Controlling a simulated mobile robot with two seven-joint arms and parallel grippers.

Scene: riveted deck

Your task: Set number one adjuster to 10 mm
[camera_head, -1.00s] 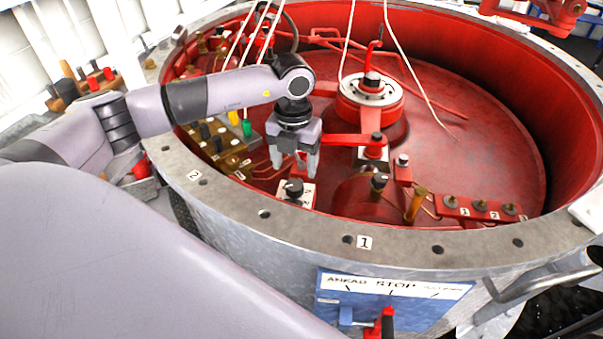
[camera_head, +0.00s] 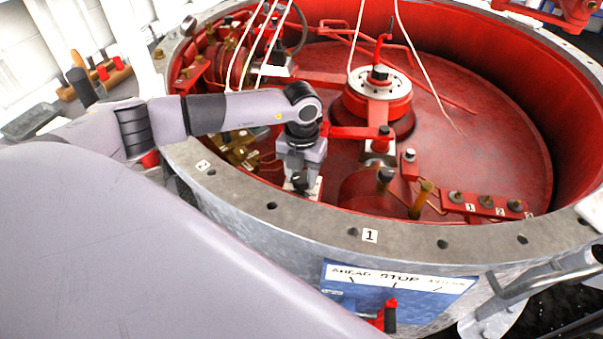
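My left gripper (camera_head: 301,175) points down inside the near part of the round red well, right at a black knob (camera_head: 299,183) on a small white plate (camera_head: 316,190). The fingers are beside the knob's top; whether they press on it is not clear. The plate's marks are too small to read and partly covered, so no millimetre value can be read. A plate reading 1 (camera_head: 370,236) is on the grey rim, and another 1 (camera_head: 470,207) is on a red block with brass-coloured knobs (camera_head: 486,201). Which part is the number one adjuster is not clear. My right gripper is out of view.
The grey riveted rim (camera_head: 443,243) curves around the near side. A second dark knob (camera_head: 385,177) and a brass-coloured post (camera_head: 421,200) stand to the right. Thin white lines hang at the back. A blue AHEAD/STOP panel (camera_head: 340,291) is below the rim.

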